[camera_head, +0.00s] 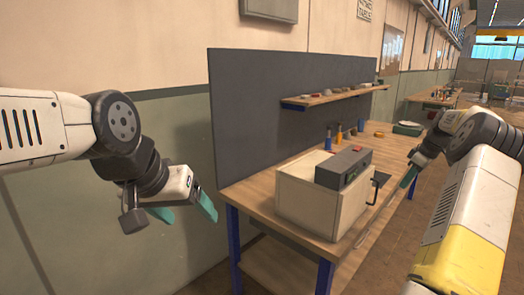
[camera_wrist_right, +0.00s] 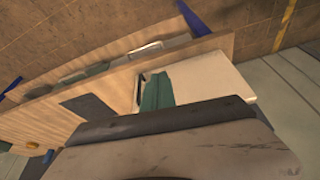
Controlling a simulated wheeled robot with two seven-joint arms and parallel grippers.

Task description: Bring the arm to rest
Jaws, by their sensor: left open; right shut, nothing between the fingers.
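The vacuum chamber, a cream box (camera_head: 305,200), stands on the workbench with a dark grey control unit (camera_head: 343,168) on top. My left gripper (camera_head: 183,209) hangs in the air left of the bench, its teal fingers apart and nothing between them. My right gripper (camera_head: 409,176) is beyond the chamber, near the bench's right edge, small in the head view. In the right wrist view its teal fingers (camera_wrist_right: 156,92) are together and hold nothing. A pale panel (camera_wrist_right: 210,78) shows behind them there; I cannot tell whether they touch it.
The wooden bench (camera_head: 255,192) has blue legs and a grey back panel (camera_head: 265,110) with a shelf (camera_head: 325,98) of small items. Several bottles (camera_head: 339,133) and a green-topped item (camera_head: 407,128) stand toward its back. Open floor lies to the right.

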